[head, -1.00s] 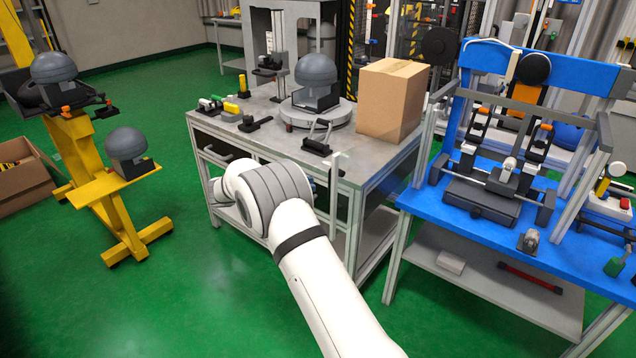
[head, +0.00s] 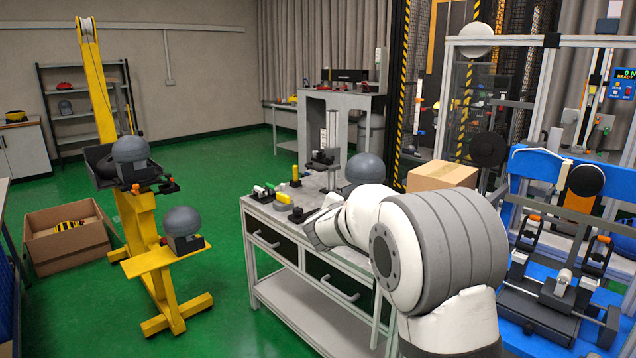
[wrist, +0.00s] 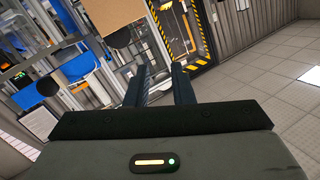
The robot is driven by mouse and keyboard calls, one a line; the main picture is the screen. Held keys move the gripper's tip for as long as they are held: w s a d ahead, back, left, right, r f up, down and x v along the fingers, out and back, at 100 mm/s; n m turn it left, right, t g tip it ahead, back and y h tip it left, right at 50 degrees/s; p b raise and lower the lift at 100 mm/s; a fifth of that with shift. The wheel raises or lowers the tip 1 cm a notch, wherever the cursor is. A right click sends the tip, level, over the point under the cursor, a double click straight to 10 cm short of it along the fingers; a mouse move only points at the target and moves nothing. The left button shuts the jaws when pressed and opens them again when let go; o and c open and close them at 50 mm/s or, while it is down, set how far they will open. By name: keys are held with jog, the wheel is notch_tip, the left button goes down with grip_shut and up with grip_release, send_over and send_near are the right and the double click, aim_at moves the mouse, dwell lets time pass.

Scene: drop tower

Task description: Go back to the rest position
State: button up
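My gripper (wrist: 159,82) shows in the wrist view with its two dark fingers apart and nothing between them. In the head view my white and grey arm is folded large in front of the grey workbench (head: 330,292), and I cannot make out the gripper fingers there. The wrist view is strongly tilted. Beyond the fingers it shows a striped yellow-black frame (wrist: 168,40) and pale panels (wrist: 265,75), with no contact visible.
A cardboard box (head: 440,176) and a grey dome (head: 365,168) stand on the workbench behind my arm. A blue test rig (head: 560,170) is at right. A yellow stand (head: 150,225) holding grey domes is at left. Green floor (head: 235,200) is clear between stand and bench.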

jog(key=s+a+r+n+g+y+p, duration=0.1)
jog(key=s+r+n+y+p, duration=0.15)
jog(key=s+y, duration=0.3)
jog(key=s+a+r+n+g+y+p, duration=0.1)
jog(key=s+a+r+n+y, duration=0.1)
jog(key=s+n+y, duration=0.35)
jog(key=s+d+f+g+h+p, duration=0.1)
jog(key=s+d+f+g, duration=0.1)
jog(key=s, duration=0.9)
jog(key=s+d+f+g+h+p, duration=0.1)
jog(key=s+g, duration=0.4)
jog(key=s, duration=0.6)
jog(key=s+d+f+n+g+h+p, duration=0.1)
jog(key=s+d+f+g+p, duration=0.2)
jog(key=s, duration=0.8)
jog(key=shift+s+d+f+g, duration=0.3)
jog(key=shift+s+d+f, duration=0.05)
jog(key=shift+d+f, duration=0.4)
